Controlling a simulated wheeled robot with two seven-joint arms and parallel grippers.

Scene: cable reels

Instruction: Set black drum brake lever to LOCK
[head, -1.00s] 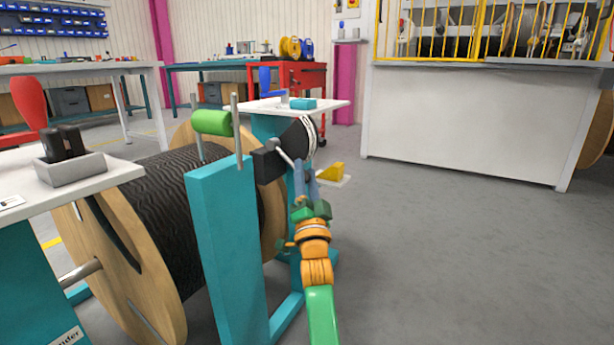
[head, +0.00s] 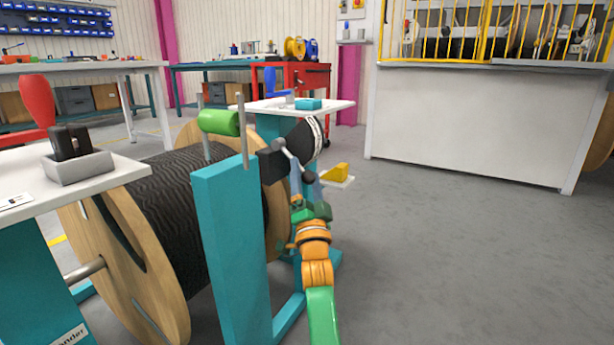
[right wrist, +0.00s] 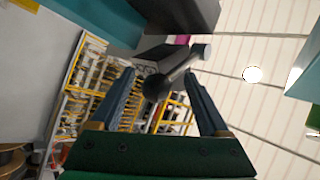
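The black drum (head: 172,205) is a reel of black cable with wooden flanges in a turquoise stand. Its brake lever (head: 291,159) is a grey rod on a black block (head: 271,164), slanting down to the right to a black ball knob (head: 308,178). In the right wrist view the knob (right wrist: 157,87) sits between the two blue fingers of my right gripper (right wrist: 160,92), with a visible gap to each finger. My right gripper (head: 306,186) is open around the lever's end. No LOCK mark is readable. My left gripper is not in view.
A white shelf (head: 335,104) lies behind the lever. A yellow block (head: 341,172) is on the floor beyond. The grey floor on the right is clear.

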